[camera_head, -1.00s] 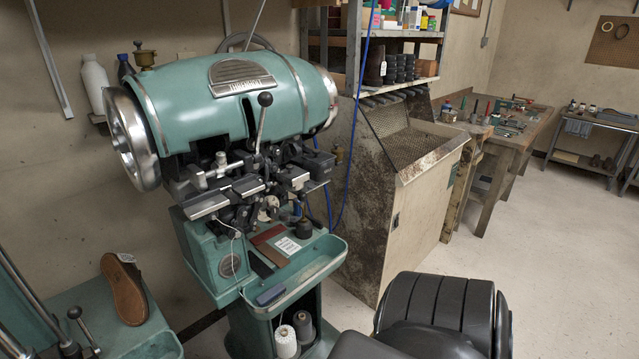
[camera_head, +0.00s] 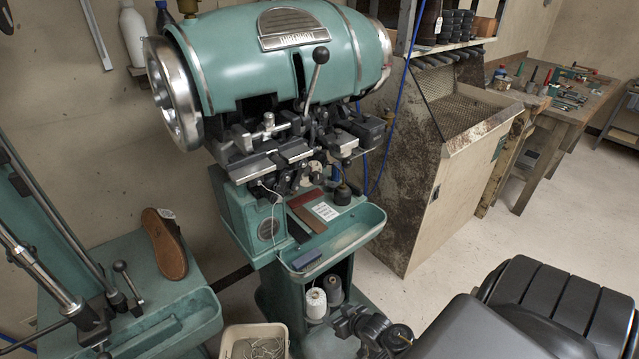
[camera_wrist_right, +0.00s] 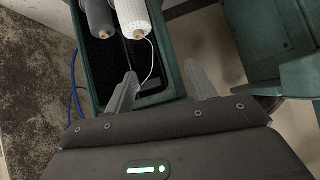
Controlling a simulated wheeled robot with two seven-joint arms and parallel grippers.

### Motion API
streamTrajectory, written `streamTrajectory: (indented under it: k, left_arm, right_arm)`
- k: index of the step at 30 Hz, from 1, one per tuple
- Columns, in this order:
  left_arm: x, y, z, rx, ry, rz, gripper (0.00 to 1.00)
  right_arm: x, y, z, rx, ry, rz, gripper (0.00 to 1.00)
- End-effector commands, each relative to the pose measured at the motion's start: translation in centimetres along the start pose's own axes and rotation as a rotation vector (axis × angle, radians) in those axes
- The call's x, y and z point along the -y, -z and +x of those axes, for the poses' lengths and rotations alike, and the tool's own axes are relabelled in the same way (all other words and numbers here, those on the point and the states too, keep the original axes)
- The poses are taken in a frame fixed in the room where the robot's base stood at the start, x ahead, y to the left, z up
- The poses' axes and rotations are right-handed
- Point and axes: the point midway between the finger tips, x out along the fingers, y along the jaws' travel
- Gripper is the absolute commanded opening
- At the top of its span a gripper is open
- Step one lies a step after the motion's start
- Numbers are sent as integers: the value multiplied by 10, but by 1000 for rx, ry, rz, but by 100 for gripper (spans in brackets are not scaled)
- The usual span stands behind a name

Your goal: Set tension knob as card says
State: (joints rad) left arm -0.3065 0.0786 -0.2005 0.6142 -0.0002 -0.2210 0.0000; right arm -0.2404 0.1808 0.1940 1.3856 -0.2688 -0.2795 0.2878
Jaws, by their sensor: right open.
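The teal sole stitcher (camera_head: 230,62) stands in the middle of the head view, with dark metal mechanism (camera_head: 285,150) and a black-knobbed lever (camera_head: 318,70) at its front. I cannot tell which small part is the tension knob. A small white card (camera_head: 325,211) lies on the teal shelf below the mechanism; its print is too small to read. My right gripper (camera_head: 350,318) appears low in the head view, near the thread cones. In the right wrist view its two grey fingers (camera_wrist_right: 160,72) are apart and empty. My left gripper is not in view.
White (camera_head: 315,303) and grey (camera_head: 333,288) thread cones stand in the stitcher's lower compartment. A brown sole (camera_head: 165,245) rests on the teal stand at left. A pale bin (camera_head: 235,332) is on the floor.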

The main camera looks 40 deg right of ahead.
Motion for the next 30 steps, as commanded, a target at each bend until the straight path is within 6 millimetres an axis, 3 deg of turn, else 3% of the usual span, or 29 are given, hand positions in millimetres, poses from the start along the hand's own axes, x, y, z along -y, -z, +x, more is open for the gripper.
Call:
streamTrajectory:
  k: [1, 3, 6, 10, 12, 15, 18, 23, 30]
  left_arm:
    - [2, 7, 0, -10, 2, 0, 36]
    - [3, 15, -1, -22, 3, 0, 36]
    - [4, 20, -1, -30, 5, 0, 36]
    - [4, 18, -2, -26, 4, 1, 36]
    - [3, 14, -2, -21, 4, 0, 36]
    - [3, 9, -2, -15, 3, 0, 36]
    - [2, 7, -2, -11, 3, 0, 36]
    - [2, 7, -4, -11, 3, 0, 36]
    - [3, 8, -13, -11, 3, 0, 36]
  right_arm:
    - [-12, 67, -14, -117, 1, 4, 55]
    - [-22, 145, -42, -260, 7, 2, 55]
    - [-30, 234, -92, -432, 15, -22, 55]
    - [-28, 308, -155, -592, 21, -73, 55]
    - [-25, 331, -179, -648, 24, -96, 55]
    - [-22, 349, -201, -692, 24, -118, 55]
    - [-20, 354, -208, -708, 25, -127, 55]
    - [-20, 358, -206, -709, 26, -126, 55]
    - [-17, 383, -180, -710, 26, -122, 55]
